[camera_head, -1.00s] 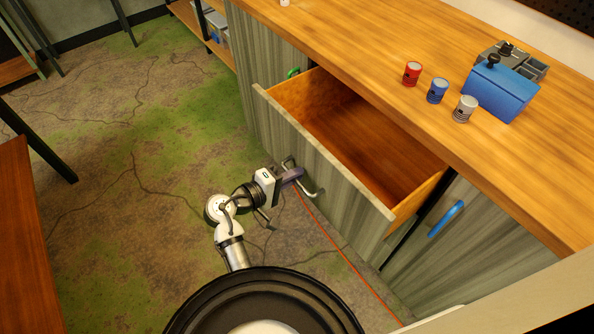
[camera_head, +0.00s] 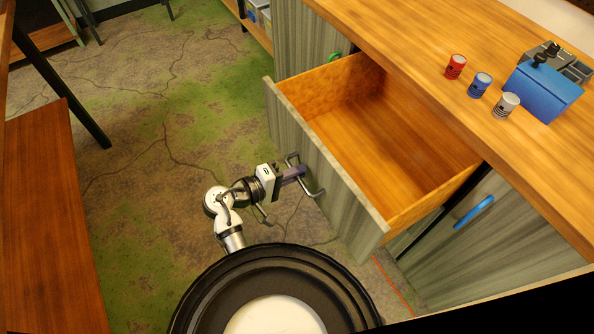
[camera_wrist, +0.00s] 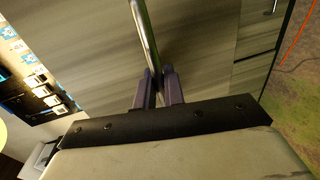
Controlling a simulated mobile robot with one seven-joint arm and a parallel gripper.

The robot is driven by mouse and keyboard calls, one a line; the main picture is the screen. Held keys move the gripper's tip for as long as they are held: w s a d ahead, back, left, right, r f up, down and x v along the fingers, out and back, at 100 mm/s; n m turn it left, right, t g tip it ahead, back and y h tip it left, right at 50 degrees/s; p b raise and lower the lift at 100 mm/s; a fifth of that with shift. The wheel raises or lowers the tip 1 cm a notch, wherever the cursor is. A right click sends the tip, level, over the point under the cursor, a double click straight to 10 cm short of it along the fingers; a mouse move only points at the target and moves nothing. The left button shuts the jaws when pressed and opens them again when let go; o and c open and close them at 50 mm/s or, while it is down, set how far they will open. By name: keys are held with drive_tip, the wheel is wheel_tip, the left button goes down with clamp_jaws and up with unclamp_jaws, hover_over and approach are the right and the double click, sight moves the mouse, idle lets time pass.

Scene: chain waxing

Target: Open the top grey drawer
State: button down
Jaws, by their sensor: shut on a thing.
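The top grey drawer (camera_head: 325,168) is pulled well out of the wooden-topped cabinet in the head view. Its wooden inside is empty. Its metal bar handle (camera_head: 308,181) is on the front face. My gripper (camera_head: 300,173) is at that handle. In the wrist view the handle bar (camera_wrist: 145,35) runs between the two fingers of my gripper (camera_wrist: 158,88), and the grey drawer front (camera_wrist: 195,50) fills the area behind it. The gripper is shut on the handle.
On the worktop (camera_head: 420,45) stand a red can (camera_head: 455,67), a blue can (camera_head: 479,85), a white can (camera_head: 505,105) and a blue box (camera_head: 541,92). A door with a blue handle (camera_head: 474,211) is right of the drawer. A wooden table (camera_head: 45,220) is at left. Floor lies between.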

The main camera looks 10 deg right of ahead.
drive_tip(key=c, duration=1.6)
unclamp_jaws()
drive_tip(key=b+v, duration=0.2)
drive_tip(key=v, duration=1.1)
drive_tip(key=shift+s+a+r, duration=0.1)
drive_tip(key=shift+a, duration=0.3)
